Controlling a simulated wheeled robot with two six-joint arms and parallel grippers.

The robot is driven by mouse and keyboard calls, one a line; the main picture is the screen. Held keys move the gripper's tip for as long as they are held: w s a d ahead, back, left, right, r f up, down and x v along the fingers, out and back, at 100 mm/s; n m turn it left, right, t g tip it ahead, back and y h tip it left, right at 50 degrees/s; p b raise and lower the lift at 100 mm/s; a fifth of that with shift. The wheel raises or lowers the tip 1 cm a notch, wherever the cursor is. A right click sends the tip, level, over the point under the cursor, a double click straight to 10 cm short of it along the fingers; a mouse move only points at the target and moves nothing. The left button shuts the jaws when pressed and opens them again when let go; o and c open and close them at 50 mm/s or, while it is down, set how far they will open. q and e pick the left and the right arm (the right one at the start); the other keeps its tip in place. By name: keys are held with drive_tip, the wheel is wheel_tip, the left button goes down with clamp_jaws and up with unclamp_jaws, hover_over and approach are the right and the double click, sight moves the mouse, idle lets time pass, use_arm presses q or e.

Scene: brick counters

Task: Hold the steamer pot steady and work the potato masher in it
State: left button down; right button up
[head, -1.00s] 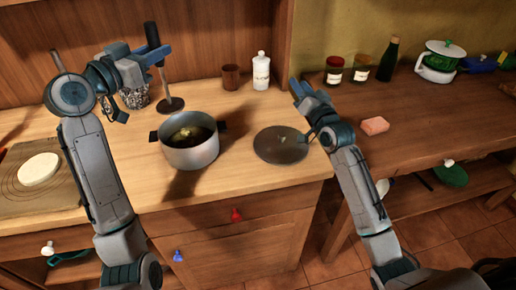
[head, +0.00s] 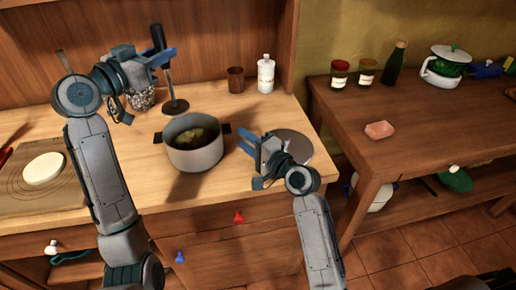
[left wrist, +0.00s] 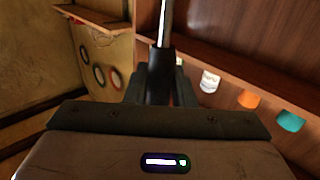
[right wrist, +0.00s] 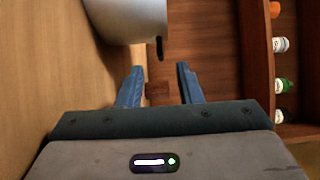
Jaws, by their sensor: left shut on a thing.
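The steamer pot (head: 196,157), grey with two dark side handles and yellowish food inside, stands on the wooden counter. The potato masher (head: 169,84) is upright behind the pot, its round dark head down; I cannot tell whether it touches the counter. My left gripper (head: 164,58) is shut on the masher's black handle, which also shows in the left wrist view (left wrist: 159,82). My right gripper (head: 262,160) is open and empty, right of the pot and apart from it. In the right wrist view the pot (right wrist: 128,18) and one dark handle lie beyond the open fingers.
A dark round lid (head: 294,143) lies right of the pot, partly hidden by my right gripper. A brown cup (head: 236,80) and a white bottle (head: 265,74) stand behind. A board with a pale round (head: 43,168) lies at left. A pink block (head: 379,130) is on the right table.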

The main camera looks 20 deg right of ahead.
drive_tip(key=x, duration=0.6)
drive_tip(key=shift+w, duration=0.1)
clamp_jaws()
